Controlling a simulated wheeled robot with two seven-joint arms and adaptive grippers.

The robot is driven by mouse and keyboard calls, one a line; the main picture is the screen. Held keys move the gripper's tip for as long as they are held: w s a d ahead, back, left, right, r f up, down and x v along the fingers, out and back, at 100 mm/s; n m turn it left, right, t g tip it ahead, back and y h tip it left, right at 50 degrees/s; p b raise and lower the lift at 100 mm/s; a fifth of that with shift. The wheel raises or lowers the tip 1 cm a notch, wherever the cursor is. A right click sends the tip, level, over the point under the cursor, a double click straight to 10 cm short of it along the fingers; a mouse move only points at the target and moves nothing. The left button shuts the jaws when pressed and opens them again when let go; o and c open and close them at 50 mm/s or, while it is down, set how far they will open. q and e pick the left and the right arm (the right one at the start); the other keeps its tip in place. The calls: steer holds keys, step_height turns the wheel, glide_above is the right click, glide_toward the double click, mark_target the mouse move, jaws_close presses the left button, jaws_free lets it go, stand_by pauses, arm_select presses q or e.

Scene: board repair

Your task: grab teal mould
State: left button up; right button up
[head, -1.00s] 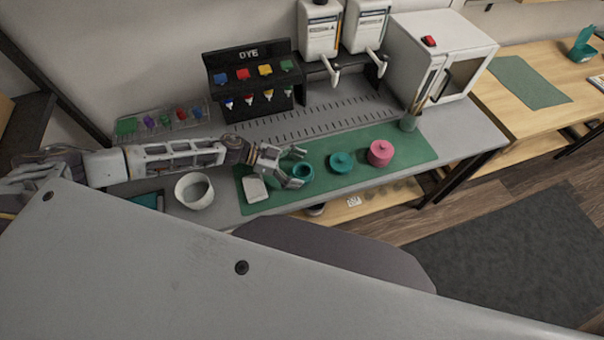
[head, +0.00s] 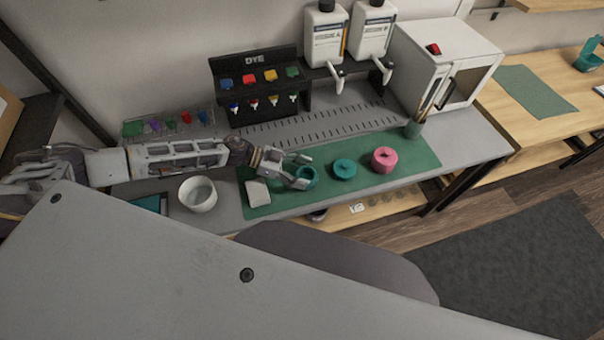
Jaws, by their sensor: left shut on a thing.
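My right gripper is not in view.
A pink round mould (head: 384,160) stands further right. A grey block (head: 257,193) and a white bowl (head: 198,194) are on the left. The dye rack (head: 254,67), dispenser bottles (head: 325,38) and white oven (head: 437,50) stand behind. A brush cup (head: 413,129) is at the mat's right.

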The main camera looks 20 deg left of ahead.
arm_select(q)
step_height(320, 180, up, 9)
steer(key=p, duration=0.1)
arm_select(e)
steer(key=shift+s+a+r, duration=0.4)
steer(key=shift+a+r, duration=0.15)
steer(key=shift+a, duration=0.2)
